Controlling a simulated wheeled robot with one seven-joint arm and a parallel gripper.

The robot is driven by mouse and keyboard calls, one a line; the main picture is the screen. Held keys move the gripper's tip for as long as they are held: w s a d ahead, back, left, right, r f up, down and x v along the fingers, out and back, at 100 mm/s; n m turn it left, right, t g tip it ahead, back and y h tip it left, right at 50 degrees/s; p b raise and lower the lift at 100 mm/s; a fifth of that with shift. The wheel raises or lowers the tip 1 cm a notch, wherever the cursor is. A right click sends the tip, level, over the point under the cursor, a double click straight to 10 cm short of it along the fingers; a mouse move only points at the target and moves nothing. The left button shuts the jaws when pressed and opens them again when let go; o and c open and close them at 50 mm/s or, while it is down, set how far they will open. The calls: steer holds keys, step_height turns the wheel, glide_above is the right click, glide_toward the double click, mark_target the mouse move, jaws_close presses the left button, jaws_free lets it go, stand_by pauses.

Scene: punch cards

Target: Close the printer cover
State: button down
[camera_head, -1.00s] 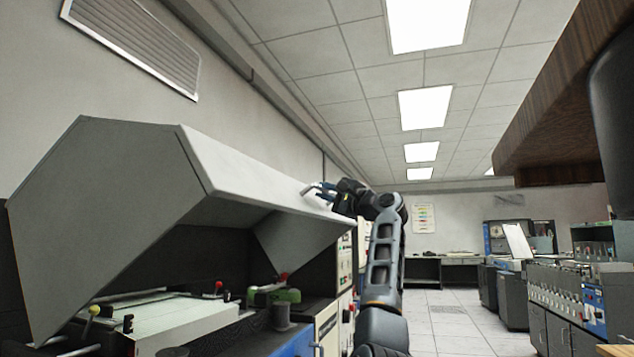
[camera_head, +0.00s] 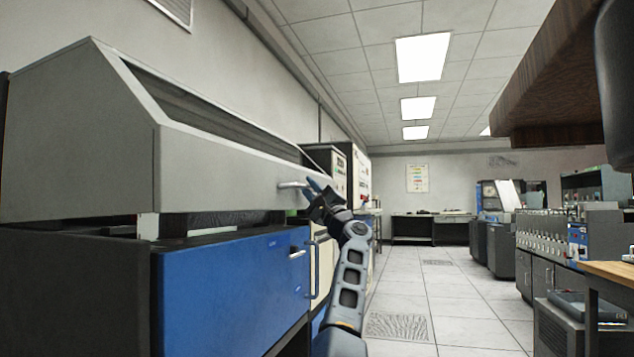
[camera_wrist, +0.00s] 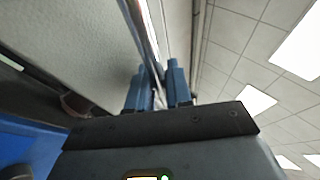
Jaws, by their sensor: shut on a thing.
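The printer cover (camera_head: 215,165) is a large grey hood at the left of the head view. It is low over the printer body (camera_head: 225,290), which has a blue front panel. A dark gap still shows between the cover's lower edge and the body. The cover's metal handle (camera_head: 292,184) sticks out near its right end. My gripper (camera_head: 314,190) is at that handle, with its fingers shut on it. In the wrist view the blue fingers (camera_wrist: 157,85) are close together beside the grey cover (camera_wrist: 75,45); the handle between them is partly hidden.
A second metal handle (camera_head: 297,254) is on the blue panel just below my gripper. Cabinets (camera_head: 350,170) stand behind the printer. A console (camera_head: 570,240) and wooden desk (camera_head: 610,270) are at the right. The tiled floor (camera_head: 430,300) between is clear.

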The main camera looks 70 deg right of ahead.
steer(key=shift+w+a+f+b, duration=0.1)
steer(key=shift+w+f+b, duration=0.25)
steer(key=shift+f, duration=0.4)
steer(key=shift+w+f+b, duration=0.35)
steer(key=shift+w+f, duration=0.05)
steer(key=shift+f, duration=0.35)
steer(key=shift+w+a+f+b, duration=0.1)
steer(key=shift+w+f+b, duration=0.25)
steer(key=shift+f, duration=0.4)
steer(key=shift+w+f+y, duration=0.1)
steer(key=shift+f+y, duration=0.1)
steer(key=shift+y, duration=0.1)
steer(key=c, duration=1.4)
jaws_free()
steer(key=p, duration=0.2)
glide_toward(298, 202)
steer(key=shift+r, duration=0.6)
